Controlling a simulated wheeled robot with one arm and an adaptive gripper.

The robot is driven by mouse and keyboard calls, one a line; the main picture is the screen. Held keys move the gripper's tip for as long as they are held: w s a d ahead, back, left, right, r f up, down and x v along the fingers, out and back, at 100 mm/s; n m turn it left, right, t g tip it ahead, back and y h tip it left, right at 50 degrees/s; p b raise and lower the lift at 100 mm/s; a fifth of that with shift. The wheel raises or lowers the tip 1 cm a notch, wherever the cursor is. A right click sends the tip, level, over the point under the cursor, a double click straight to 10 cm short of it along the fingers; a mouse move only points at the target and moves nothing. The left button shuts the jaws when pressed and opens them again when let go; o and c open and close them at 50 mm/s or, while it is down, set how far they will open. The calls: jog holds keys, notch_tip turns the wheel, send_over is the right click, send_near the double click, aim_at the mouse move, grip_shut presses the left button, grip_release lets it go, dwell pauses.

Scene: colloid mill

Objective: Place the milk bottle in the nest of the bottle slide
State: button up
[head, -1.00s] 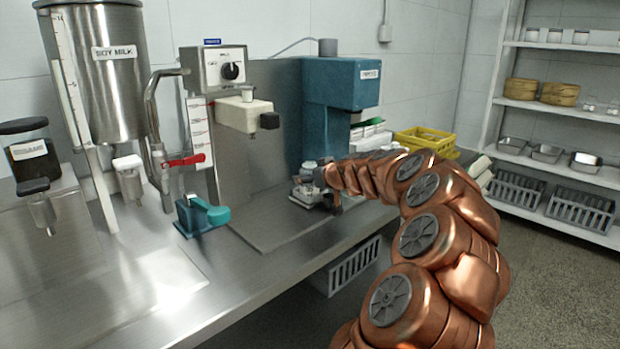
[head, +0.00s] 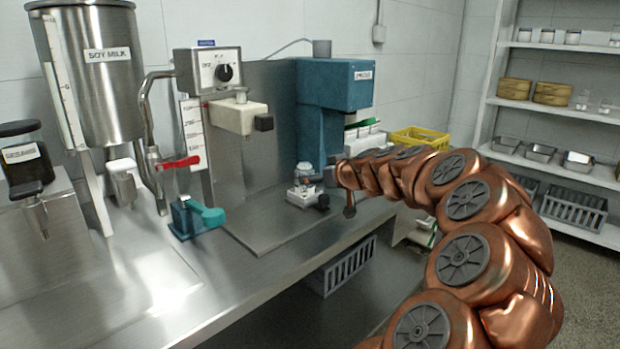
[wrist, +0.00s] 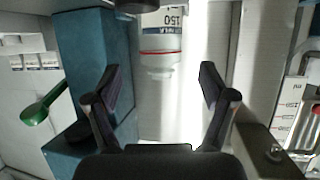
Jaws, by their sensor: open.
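In the head view my gripper is just right of the bottle and only partly shows. The exact fit of the bottle's base in the nest is too small to tell.
The blue-green machine (head: 336,95) stands close behind the bottle. A dispenser with a red lever (head: 179,162) and a small teal clamp device (head: 195,216) are to the left. A yellow crate (head: 419,139) sits behind my arm. The front of the counter is clear.

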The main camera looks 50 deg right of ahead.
jog(key=v, duration=0.5)
jog(key=shift+w, duration=0.1)
dwell(0.5)
